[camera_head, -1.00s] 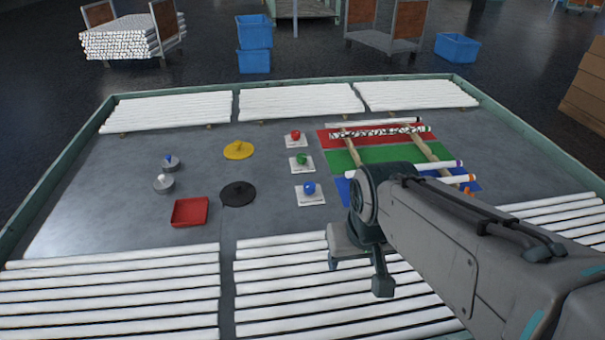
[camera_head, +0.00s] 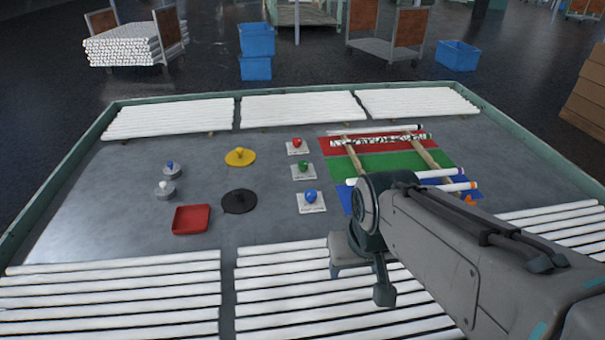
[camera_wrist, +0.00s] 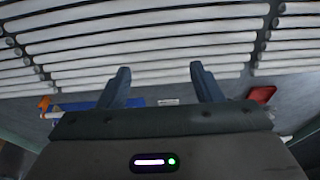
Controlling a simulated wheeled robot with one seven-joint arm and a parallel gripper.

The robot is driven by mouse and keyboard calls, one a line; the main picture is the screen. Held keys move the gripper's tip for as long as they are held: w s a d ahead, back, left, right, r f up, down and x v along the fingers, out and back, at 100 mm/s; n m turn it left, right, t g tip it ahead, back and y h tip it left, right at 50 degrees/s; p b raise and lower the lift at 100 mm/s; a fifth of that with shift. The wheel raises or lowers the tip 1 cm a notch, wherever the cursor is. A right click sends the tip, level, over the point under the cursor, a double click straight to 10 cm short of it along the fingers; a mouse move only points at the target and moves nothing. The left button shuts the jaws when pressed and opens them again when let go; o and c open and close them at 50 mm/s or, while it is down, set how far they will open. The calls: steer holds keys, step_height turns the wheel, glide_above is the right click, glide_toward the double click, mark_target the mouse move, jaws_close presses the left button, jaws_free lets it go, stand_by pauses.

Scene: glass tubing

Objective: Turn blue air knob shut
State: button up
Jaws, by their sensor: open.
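A small blue knob (camera_head: 170,165) stands on a low grey round base at the left of the table in the head view. A white knob (camera_head: 164,184) on a like base is just in front of it. A round blue knob (camera_head: 311,196) sits on a white plate nearer the middle, left of my arm. I cannot read which one is the air knob. My gripper (camera_head: 360,283) is above the front white tubes, right of and nearer than all these knobs. In the wrist view my gripper (camera_wrist: 160,82) is open, with nothing between its fingers.
Green (camera_head: 303,167) and red (camera_head: 297,147) knobs stand behind the round blue one. A red tray (camera_head: 191,219), a black disc (camera_head: 238,202) and a yellow disc (camera_head: 240,157) lie left of them. White tubes line the front and back. The table's left part is mostly clear.

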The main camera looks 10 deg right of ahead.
steer(key=w+r+h+p, duration=0.1)
steer(key=w+r+p, duration=0.1)
steer(key=w, duration=0.7)
steer(key=m+t+p, duration=0.2)
steer(key=p, duration=0.4)
glide_above(311, 193)
steer(key=s+a, duration=0.1)
steer(key=s, duration=0.5)
step_height(311, 193, down, 11)
steer(key=p+x, duration=0.2)
steer(key=x, duration=1.1)
steer(key=shift+w+a, duration=0.1)
steer(key=shift+a, duration=0.05)
steer(key=c, duration=1)
